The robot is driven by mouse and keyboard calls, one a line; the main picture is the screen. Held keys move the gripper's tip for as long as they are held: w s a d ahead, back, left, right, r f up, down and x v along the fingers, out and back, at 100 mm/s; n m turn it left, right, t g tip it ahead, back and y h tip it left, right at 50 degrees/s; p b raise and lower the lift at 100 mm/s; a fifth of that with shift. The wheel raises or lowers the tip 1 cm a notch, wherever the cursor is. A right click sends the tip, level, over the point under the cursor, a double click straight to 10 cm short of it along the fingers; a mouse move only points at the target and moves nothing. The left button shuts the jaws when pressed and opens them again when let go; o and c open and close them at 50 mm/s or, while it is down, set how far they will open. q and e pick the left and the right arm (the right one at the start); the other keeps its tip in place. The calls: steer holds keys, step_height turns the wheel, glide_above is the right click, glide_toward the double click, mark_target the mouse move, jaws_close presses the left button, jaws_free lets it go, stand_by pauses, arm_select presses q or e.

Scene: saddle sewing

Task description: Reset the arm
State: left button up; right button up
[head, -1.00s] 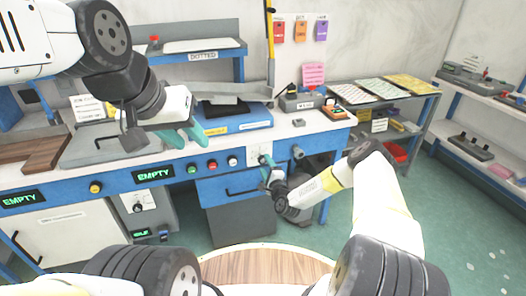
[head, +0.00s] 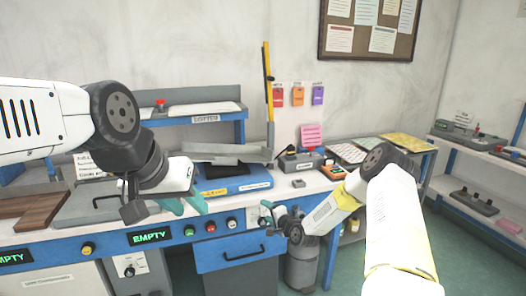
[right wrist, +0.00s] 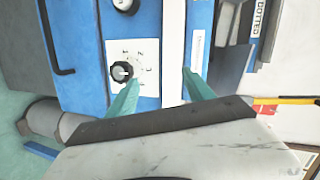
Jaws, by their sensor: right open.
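My left gripper (head: 184,204) hangs over the front edge of the workbench, left of centre in the head view. Its two teal fingers look apart, with nothing seen between them. My right gripper (head: 274,216) is lower right of it, in front of the bench's blue front panel; in the head view its fingers are small. In the right wrist view the right gripper (right wrist: 160,92) has its teal fingers wide apart and empty. A black knob on a white dial plate (right wrist: 122,72) is beside the left finger in that view.
The workbench (head: 310,186) carries a blue machine (head: 234,181) with a raised yellow-handled lever (head: 268,85), a brown board (head: 38,206) and a small control box (head: 300,161). A shelf rack (head: 475,178) stands at right. A grey cylinder (head: 301,268) stands below the bench.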

steer(key=s+d+r+n+g+h, duration=0.1)
steer(key=s+d+r+n+h, duration=0.2)
steer(key=r, duration=0.5)
steer(key=s+d+r+n+g, duration=0.2)
steer(key=s+d+r, duration=0.1)
steer(key=s+r, duration=0.4)
steer(key=s+d+r+n+g+h, duration=0.1)
steer(key=s+d+r+n+h, duration=0.15)
steer(key=r, duration=0.65)
steer(key=s+d+r+n+g, duration=0.1)
steer(key=s+r, duration=0.2)
steer(key=s, duration=0.7)
steer(key=s+d+r+n+g, duration=0.1)
steer(key=s+r, duration=0.2)
steer(key=s, duration=0.7)
steer(key=s+d+r+n+g, duration=0.1)
steer(key=s+r, duration=0.2)
steer(key=s, duration=0.7)
steer(key=shift+s+d, duration=0.3)
steer(key=shift+s, duration=0.05)
